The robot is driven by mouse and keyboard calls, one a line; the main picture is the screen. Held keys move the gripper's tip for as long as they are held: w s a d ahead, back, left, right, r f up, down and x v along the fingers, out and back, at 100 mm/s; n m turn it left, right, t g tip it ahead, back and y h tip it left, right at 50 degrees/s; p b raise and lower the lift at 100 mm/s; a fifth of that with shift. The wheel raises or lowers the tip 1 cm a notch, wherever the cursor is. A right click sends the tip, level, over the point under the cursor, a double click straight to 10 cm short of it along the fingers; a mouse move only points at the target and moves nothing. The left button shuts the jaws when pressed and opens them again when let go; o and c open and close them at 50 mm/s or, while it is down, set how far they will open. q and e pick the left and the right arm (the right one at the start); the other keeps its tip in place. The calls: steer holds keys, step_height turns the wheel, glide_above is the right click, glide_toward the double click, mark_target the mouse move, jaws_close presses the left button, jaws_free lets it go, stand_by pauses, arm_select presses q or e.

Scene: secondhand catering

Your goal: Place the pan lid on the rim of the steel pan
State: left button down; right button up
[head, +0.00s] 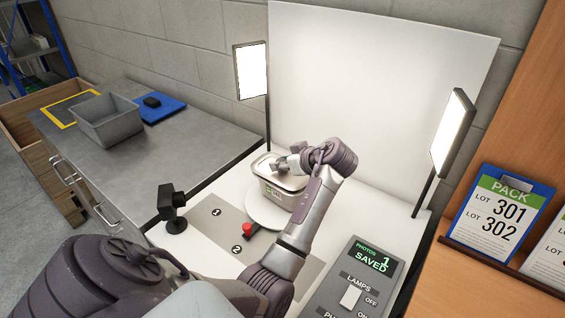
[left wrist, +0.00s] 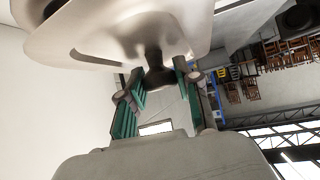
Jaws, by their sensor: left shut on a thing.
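The steel pan (head: 275,196) stands on a round white turntable in the head view, with a green and white label on its side. The pale metal pan lid (head: 266,164) is over the pan's top; I cannot tell whether it touches the rim all round. In the left wrist view the lid (left wrist: 100,35) fills the upper part, with its dark knob (left wrist: 155,62) pointing between the green-padded fingers. My left gripper (head: 287,163) is shut on the lid's knob, above the pan. My arm hides the pan's right side. My right gripper is not in view.
The turntable (head: 262,215) stands on a white table between two lamp panels (head: 251,70) (head: 453,130). A small black camera (head: 172,207) and a red button (head: 247,228) are at front left. A control panel (head: 352,282) is front right. A grey bin (head: 108,121) sits on the left counter.

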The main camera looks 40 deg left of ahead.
arm_select(q)
steer(key=shift+f, duration=0.55)
steer(key=c, duration=1)
jaws_free()
steer(key=shift+o, duration=1)
steer(key=w+b+v, duration=0.1)
steer(key=b+v, duration=0.2)
steer(key=v, duration=0.9)
steer(key=shift+s, duration=0.45)
steer(key=shift+r, duration=0.1)
steer(key=shift+r, duration=0.1)
